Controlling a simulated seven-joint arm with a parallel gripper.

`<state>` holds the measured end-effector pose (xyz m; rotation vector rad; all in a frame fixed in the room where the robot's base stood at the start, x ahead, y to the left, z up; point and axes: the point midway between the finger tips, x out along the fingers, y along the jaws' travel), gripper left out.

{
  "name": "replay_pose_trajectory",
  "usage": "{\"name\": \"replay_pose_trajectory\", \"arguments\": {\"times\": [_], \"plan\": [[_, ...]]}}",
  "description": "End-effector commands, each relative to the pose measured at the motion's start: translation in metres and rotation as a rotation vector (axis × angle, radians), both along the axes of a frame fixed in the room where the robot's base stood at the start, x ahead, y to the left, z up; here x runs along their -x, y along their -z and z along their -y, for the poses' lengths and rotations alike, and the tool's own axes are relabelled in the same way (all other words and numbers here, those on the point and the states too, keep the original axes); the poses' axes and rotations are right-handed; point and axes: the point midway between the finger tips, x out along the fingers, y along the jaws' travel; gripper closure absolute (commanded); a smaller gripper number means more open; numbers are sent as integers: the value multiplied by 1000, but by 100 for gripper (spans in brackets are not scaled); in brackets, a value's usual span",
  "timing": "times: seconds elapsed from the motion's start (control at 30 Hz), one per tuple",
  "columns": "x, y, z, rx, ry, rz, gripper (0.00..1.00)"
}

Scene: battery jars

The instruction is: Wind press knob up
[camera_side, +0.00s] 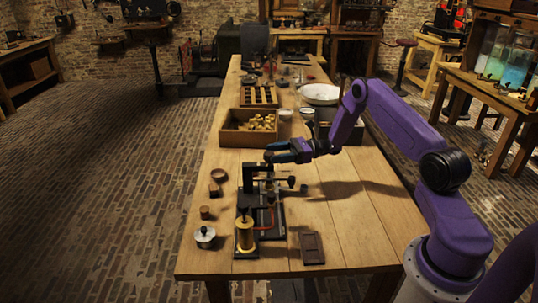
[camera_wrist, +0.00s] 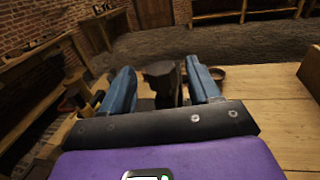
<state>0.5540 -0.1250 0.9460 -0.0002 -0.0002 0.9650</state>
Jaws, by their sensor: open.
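A small black press (camera_side: 248,178) stands upright on a dark base on the wooden table. A black round knob (camera_side: 291,181) sticks out on its right side at mid height; I cannot tell for sure if this is the press knob. My gripper (camera_side: 270,152) is level, pointing left, just above the top of the press. In the wrist view its two blue fingers (camera_wrist: 162,92) are apart. A dark block-like part (camera_wrist: 163,78) shows between or just beyond them; I cannot tell whether they touch it.
A lidded jar (camera_side: 205,237) and small brown pieces lie left. A dark flat plate (camera_side: 312,248) lies right. A wooden box (camera_side: 235,138) of yellowish pieces stands behind.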

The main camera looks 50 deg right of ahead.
Motion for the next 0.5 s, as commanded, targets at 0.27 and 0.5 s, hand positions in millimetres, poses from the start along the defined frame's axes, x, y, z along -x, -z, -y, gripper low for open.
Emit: {"name": "replay_pose_trajectory", "arguments": {"times": [0.27,0.5], "plan": [[-14,0,-21,1,0,-1,38],[-16,0,-23,0,0,0,38]]}}
